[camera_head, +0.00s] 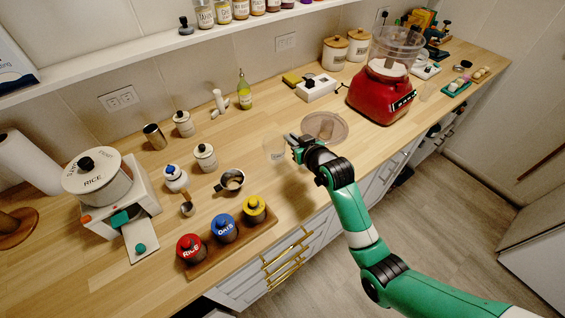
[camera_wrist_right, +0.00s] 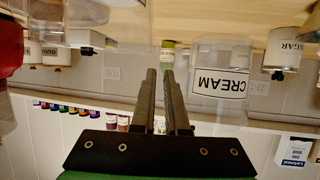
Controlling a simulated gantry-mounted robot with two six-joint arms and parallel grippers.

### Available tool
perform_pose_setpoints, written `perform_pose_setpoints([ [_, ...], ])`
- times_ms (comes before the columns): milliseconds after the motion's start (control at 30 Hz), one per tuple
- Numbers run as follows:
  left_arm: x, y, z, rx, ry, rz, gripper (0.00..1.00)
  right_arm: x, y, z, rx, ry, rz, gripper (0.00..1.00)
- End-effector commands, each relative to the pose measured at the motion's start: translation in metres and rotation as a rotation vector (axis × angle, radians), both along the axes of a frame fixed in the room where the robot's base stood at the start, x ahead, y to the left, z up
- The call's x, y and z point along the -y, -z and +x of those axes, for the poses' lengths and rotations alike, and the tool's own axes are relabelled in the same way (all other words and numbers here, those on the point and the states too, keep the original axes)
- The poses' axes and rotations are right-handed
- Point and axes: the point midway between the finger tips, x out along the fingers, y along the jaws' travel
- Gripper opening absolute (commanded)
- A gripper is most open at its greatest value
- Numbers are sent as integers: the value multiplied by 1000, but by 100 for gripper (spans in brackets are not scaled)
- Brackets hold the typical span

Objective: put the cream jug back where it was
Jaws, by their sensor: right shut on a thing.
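The clear cream jug (camera_head: 275,148) is in the middle of the counter in the head view, just left of my right gripper (camera_head: 298,150). In the right wrist view the cream jug (camera_wrist_right: 222,108) shows upside down, with its CREAM label, right of my gripper's fingers (camera_wrist_right: 167,75). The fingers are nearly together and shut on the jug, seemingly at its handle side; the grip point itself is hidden. The jug looks upright. I cannot tell whether its base touches the counter. My left gripper is in neither view.
A round translucent disc (camera_head: 325,126) lies behind the gripper, and a red food processor (camera_head: 378,98) stands further right. A dark cup (camera_head: 231,181), a lidded white canister (camera_head: 205,157) and a rack of rice and oats jars (camera_head: 230,247) are to the left.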

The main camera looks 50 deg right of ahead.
Motion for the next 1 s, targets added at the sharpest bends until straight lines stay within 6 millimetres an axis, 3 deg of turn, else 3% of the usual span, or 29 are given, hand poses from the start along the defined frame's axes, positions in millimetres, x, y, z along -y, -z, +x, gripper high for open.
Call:
perform_pose_setpoints([
  [33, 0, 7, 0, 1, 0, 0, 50, -4, 14, 8, -6, -4, 2, 0],
  [167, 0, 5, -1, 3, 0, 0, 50, -7, 23, 19, -4, -1, 2, 0],
  [367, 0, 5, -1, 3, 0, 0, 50, -9, 29, 23, -3, -1, 1, 0],
  [600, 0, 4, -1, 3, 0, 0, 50, -10, 61, 26, -4, -1, 1, 0],
  [933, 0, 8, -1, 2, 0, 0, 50, -10, 66, 26, -2, -1, 0, 0],
  [967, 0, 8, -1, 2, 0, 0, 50, -10, 66, 26, -3, -1, 1, 14],
  [1000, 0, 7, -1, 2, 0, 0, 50, -10, 65, 26, -3, -1, 1, 21],
])
